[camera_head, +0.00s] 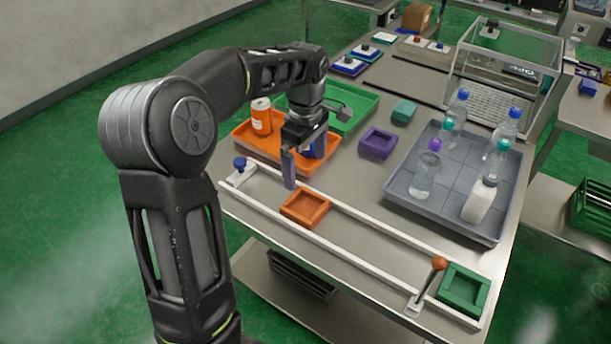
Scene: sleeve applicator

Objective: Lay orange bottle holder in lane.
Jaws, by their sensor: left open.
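The orange bottle holder (322,211), a square block with a recess, lies flat in the lane (365,243) between two white rails, toward the lane's left part. My left gripper (303,164) is open above and just behind the holder, over the edge of the orange tray. It is apart from the holder, with nothing visible between its fingers. Its far finger is partly hidden. My right gripper is not in view.
A green holder (463,290) sits at the lane's right end, beside an orange-knobbed lever (438,264). A blue-knobbed stop (240,166) is at the left end. A purple holder (377,143) and grey bottle tray (400,199) stand behind.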

